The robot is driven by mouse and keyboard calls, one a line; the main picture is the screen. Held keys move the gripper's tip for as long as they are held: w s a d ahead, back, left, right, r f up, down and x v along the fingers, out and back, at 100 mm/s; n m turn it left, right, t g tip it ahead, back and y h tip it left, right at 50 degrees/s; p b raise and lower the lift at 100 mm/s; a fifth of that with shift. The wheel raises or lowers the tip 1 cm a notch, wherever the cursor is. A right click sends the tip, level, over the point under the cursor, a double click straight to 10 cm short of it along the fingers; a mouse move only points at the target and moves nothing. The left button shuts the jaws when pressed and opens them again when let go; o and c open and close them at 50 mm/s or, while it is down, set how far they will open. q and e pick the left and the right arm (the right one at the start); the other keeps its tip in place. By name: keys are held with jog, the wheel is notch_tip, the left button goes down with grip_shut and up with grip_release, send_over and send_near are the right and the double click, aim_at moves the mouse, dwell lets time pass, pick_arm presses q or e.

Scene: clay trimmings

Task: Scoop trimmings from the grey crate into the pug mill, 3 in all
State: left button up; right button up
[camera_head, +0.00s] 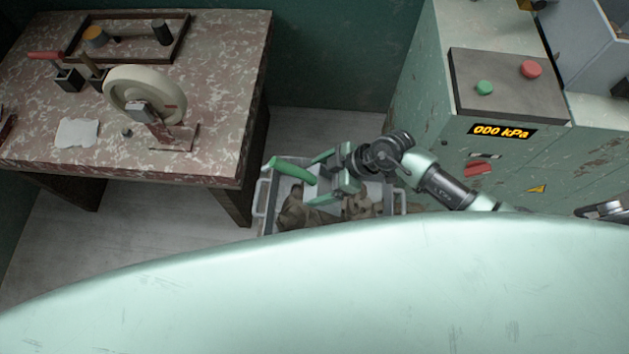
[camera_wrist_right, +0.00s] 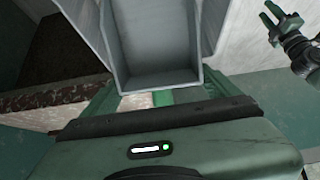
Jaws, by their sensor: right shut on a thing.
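The grey crate (camera_head: 266,196) stands on the floor between the table and the green machine, with lumpy brown trimmings (camera_head: 292,212) in it. My right gripper (camera_head: 316,178) is above the crate, shut on the green handle (camera_head: 293,170) of a scoop. In the right wrist view the scoop's grey pan (camera_wrist_right: 160,50) shows just beyond the fingers; the part of its inside in view looks bare. I take the green machine (camera_head: 545,185) at the right for the pug mill. My left gripper (camera_wrist_right: 282,22) shows at the upper right of the wrist view, open and empty.
A marbled table (camera_head: 225,60) at the left holds a cream wheel (camera_head: 145,85), a dark tray (camera_head: 185,38) and small tools. Pale floor (camera_head: 150,225) lies open left of the crate.

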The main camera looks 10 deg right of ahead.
jog(key=shift+s+d+f+b, duration=0.1)
jog(key=shift+d+f+b, duration=0.2)
jog(key=shift+f+b, duration=0.4)
jog(key=shift+s+d+f+b, duration=0.1)
jog(key=shift+d+f+b, duration=0.35)
jog(key=shift+f, duration=0.9)
jog(key=shift+s+d+f+b, duration=0.15)
jog(key=shift+f+b, duration=0.5)
jog(key=shift+f, duration=0.75)
jog(key=shift+d+f+b, duration=0.35)
jog(key=shift+f+b, duration=0.2)
jog(key=shift+f, duration=0.8)
